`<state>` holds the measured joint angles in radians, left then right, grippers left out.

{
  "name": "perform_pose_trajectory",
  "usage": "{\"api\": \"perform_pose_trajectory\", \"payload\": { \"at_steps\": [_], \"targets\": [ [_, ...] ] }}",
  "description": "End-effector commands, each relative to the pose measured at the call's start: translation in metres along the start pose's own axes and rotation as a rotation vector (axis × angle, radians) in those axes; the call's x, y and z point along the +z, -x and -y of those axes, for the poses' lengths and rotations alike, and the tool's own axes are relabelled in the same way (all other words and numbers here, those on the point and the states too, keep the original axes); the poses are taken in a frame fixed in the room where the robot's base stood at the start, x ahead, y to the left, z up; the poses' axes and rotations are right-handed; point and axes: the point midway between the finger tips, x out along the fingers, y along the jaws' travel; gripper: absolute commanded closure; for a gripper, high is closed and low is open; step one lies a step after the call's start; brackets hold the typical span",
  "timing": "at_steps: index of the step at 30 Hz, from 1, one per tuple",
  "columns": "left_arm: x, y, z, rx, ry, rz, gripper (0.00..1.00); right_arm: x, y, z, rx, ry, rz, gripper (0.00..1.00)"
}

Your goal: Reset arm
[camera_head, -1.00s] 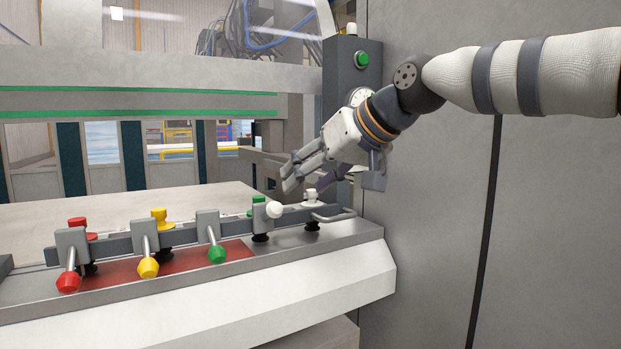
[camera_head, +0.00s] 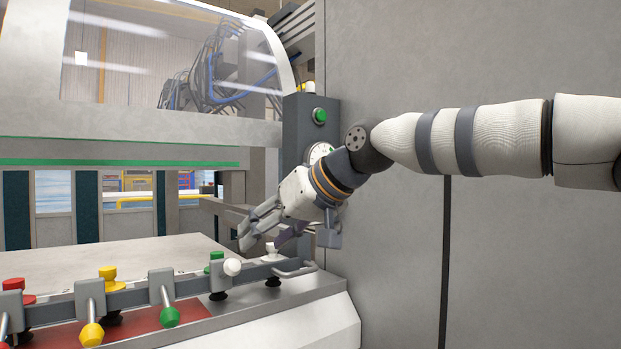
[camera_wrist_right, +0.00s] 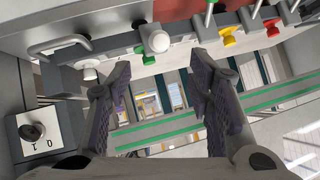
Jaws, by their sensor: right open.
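My right arm comes in from the right in the head view. Its gripper (camera_head: 262,232) is above the right end of the clamp rail, near the white knob (camera_head: 271,251). In the right wrist view the two fingers of this gripper (camera_wrist_right: 160,95) stand wide apart with nothing between them. The white-tipped lever (camera_head: 232,267) is just left of and below the fingers, and it also shows in the right wrist view (camera_wrist_right: 158,41). I cannot tell whether the fingers touch anything. My left gripper is not in view.
Levers with green (camera_head: 170,317) and yellow (camera_head: 92,334) tips line the rail (camera_head: 140,296). A dark post with a green button (camera_head: 320,116) stands behind my wrist. A rotary switch (camera_wrist_right: 33,132) shows in the wrist view. A large grey panel (camera_head: 540,260) fills the right side.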

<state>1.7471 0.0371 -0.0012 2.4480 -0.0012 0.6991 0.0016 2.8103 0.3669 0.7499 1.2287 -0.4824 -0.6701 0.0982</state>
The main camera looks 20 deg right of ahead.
Motion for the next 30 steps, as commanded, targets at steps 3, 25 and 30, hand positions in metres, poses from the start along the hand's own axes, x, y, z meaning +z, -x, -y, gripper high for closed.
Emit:
{"api": "perform_pose_trajectory", "payload": {
  "at_steps": [3, 25, 30],
  "targets": [
    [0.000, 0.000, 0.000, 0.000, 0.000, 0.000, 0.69, 0.000, 0.000, 0.000, 0.000, 0.000, 0.000, 0.53],
    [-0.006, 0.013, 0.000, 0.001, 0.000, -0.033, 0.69, 0.247, -0.140, -0.021, -0.012, -0.139, 0.323, 0.53],
    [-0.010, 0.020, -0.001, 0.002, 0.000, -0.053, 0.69, 0.416, -0.147, -0.028, 0.036, -0.251, 0.511, 0.53]
  ]
}}
